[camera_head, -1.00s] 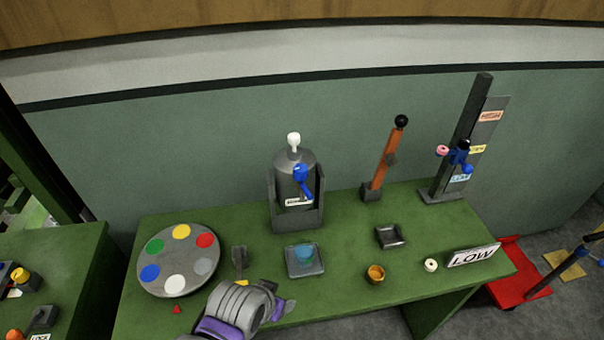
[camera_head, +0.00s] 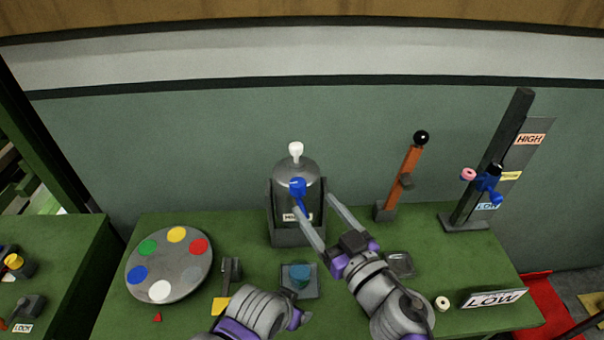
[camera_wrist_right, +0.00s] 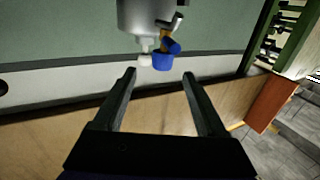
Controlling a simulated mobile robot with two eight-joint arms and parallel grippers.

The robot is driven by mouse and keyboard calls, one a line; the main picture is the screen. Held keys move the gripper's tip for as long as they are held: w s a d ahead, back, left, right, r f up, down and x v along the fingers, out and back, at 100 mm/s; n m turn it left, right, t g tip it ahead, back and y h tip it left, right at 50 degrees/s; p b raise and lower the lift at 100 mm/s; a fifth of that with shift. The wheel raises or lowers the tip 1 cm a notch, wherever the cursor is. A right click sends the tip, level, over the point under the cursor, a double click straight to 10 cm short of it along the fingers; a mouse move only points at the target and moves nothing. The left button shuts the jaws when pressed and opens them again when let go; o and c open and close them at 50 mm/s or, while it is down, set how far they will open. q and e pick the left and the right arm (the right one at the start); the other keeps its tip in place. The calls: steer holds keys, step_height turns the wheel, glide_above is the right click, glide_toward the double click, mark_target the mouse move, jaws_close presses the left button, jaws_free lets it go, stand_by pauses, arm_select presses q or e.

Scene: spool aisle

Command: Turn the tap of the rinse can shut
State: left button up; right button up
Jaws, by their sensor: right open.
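The rinse can (camera_head: 296,172) is a grey metal can with a white knob, upright in a dark holder at the back of the green table. Its blue tap (camera_head: 298,187) is on the front, with its lever pointing down. In the right wrist view, which looks upside down, the blue tap (camera_wrist_right: 163,61) shows just beyond the fingertips. My right gripper (camera_head: 312,205) is open and empty, its fingers reaching toward the can's front, close to the lever; contact cannot be told. My left gripper (camera_head: 292,317) is low at the front, its fingers not distinguishable.
A colour-dot disc (camera_head: 172,264) lies left. An orange lever (camera_head: 407,172) and a post with a blue clamp (camera_head: 488,181) stand right. A LOW sign (camera_head: 493,299) is front right.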

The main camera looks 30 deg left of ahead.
mark_target(293, 180)
arm_select(q)
steer(key=shift+w+r+p, duration=0.15)
steer(key=shift+r+p, duration=0.45)
steer(key=shift+r, duration=0.15)
arm_select(e)
steer(key=x, duration=1)
steer(key=shift+a, duration=0.4)
steer(key=shift+r, duration=0.1)
jaws_close()
